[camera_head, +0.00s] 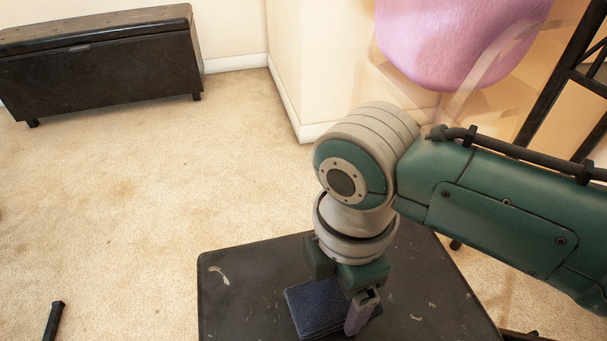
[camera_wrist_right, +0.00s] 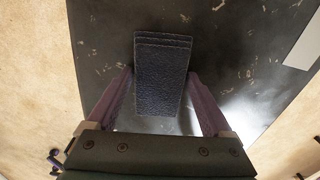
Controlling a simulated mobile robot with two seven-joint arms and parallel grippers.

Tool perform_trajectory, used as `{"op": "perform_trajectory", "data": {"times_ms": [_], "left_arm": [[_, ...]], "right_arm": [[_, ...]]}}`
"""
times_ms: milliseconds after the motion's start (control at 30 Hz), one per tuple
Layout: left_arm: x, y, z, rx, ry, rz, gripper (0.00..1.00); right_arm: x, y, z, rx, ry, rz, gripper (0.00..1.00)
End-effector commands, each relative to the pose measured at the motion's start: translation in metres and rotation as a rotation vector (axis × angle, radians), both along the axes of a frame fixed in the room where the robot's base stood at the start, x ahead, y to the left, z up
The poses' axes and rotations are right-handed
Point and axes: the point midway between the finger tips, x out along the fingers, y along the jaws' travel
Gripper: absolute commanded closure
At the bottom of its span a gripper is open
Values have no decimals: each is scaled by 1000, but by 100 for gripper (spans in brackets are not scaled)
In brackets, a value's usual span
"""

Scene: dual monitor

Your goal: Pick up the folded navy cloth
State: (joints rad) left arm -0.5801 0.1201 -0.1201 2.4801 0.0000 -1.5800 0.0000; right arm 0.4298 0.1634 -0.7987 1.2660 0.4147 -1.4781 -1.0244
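The folded navy cloth (camera_head: 312,308) lies on a dark, scuffed tabletop (camera_head: 228,300) at the bottom of the head view. In the right wrist view the cloth (camera_wrist_right: 161,80) shows its stacked layers at the far edge. My right gripper (camera_head: 342,314) points down at the cloth. In the wrist view its two purple fingers (camera_wrist_right: 161,78) are apart, one on each side of the cloth. Small gaps seem to show beside it, but contact is hard to judge. In the head view one finger shows and the other is hidden. My left gripper is not in view.
A black storage bench (camera_head: 100,65) stands against the back wall. A pink seat (camera_head: 460,40) and a black metal frame (camera_head: 560,80) are at the upper right. Beige carpet (camera_head: 130,190) is open on the left. A pale flat item (camera_wrist_right: 304,42) lies at the tabletop's right in the wrist view.

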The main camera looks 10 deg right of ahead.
Motion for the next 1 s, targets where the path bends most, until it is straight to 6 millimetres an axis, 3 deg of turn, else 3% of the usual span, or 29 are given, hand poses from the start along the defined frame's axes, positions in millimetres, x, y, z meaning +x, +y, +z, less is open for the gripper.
{"op": "perform_trajectory", "data": {"times_ms": [67,400,767,867,1000], "left_arm": [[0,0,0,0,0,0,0],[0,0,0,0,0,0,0],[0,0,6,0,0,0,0],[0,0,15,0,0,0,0],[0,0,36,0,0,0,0]], "right_arm": [[0,0,0,0,-1,0,30],[0,0,0,0,-1,0,69],[0,0,8,1,-2,1,70],[1,0,20,1,-2,1,70],[1,0,51,2,-4,0,70]]}}
